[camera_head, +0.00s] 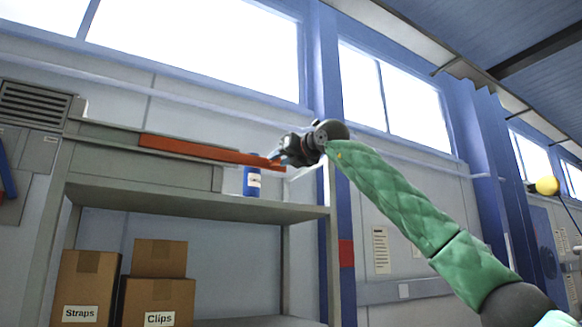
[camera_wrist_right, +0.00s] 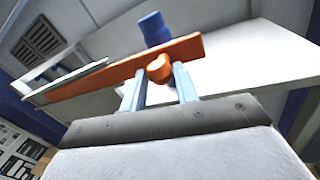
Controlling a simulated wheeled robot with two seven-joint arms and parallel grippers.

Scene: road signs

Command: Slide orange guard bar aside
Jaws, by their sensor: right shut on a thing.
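The orange guard bar (camera_head: 195,149) runs along the front of a grey shelf unit at its upper level in the head view. In the right wrist view the bar (camera_wrist_right: 110,76) crosses at a slant, with a round orange knob (camera_wrist_right: 159,68) near its right end. My right gripper (camera_head: 277,158) is at the bar's right end. In the right wrist view its two fingers (camera_wrist_right: 160,84) stand on either side of the knob, shut on it. The head view is too small to show the fingers clearly. My left gripper is in neither view.
A blue can with a white label (camera_head: 252,182) stands on the shelf (camera_head: 200,201) just below the bar's right end; it shows behind the bar in the wrist view (camera_wrist_right: 154,28). Cardboard boxes marked Straps (camera_head: 86,290) and Clips (camera_head: 158,302) sit below. Right of the can, the shelf is clear.

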